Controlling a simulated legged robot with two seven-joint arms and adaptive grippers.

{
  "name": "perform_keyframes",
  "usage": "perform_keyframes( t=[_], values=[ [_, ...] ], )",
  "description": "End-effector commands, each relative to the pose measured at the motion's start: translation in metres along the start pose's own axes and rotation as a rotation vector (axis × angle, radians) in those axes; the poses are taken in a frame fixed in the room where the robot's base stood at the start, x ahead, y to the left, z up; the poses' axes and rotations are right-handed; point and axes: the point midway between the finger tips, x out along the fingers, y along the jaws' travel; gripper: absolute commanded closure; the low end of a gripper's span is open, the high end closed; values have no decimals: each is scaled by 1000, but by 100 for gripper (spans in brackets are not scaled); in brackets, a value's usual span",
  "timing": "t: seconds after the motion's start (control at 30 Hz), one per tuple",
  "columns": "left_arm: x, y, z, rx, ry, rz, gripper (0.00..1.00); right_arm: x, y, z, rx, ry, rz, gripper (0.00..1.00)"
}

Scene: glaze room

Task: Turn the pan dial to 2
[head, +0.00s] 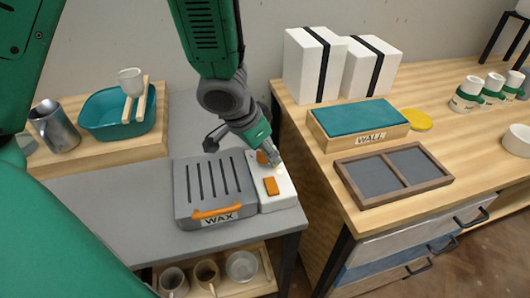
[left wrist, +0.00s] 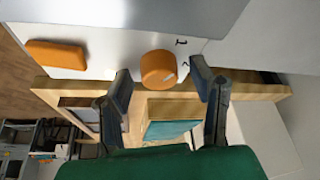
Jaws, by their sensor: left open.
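The wax pan (head: 212,185) is a grey slotted box with an orange handle and a "WAX" label. A white control panel (head: 281,196) on its right side carries an orange dial (head: 262,157) and an orange rectangular switch (head: 271,186). My left gripper (head: 271,157) is at the dial, partly hiding it. In the left wrist view the round dial (left wrist: 156,70) lies between and just beyond the open fingertips (left wrist: 160,78); contact cannot be told. A pale mark shows on the dial's lower right, with numerals 1 and 2 printed beside it. My right gripper is not in view.
The switch (left wrist: 55,54) lies near the dial. The wooden table at right holds a teal-topped "WALL" block (head: 355,120), a divided tray (head: 393,174) and white boxes (head: 312,65). A teal basin (head: 117,113) and metal jug (head: 54,127) stand at left.

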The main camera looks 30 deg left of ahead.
Motion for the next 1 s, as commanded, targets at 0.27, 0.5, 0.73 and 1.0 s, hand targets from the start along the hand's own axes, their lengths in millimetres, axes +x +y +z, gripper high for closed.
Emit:
perform_keyframes(
  t=[0.27, 0.5, 0.73, 1.0],
  values=[
    [-1, 1, 0, 1, 0, 0, 81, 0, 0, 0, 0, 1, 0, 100],
    [-1, 0, -1, 2, 1, -1, 98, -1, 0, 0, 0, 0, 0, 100],
    [-3, 0, -3, 42, 3, 19, 98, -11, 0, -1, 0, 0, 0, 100],
    [-6, 0, -4, 198, 1, 86, 98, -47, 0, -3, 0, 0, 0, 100]
  ],
)
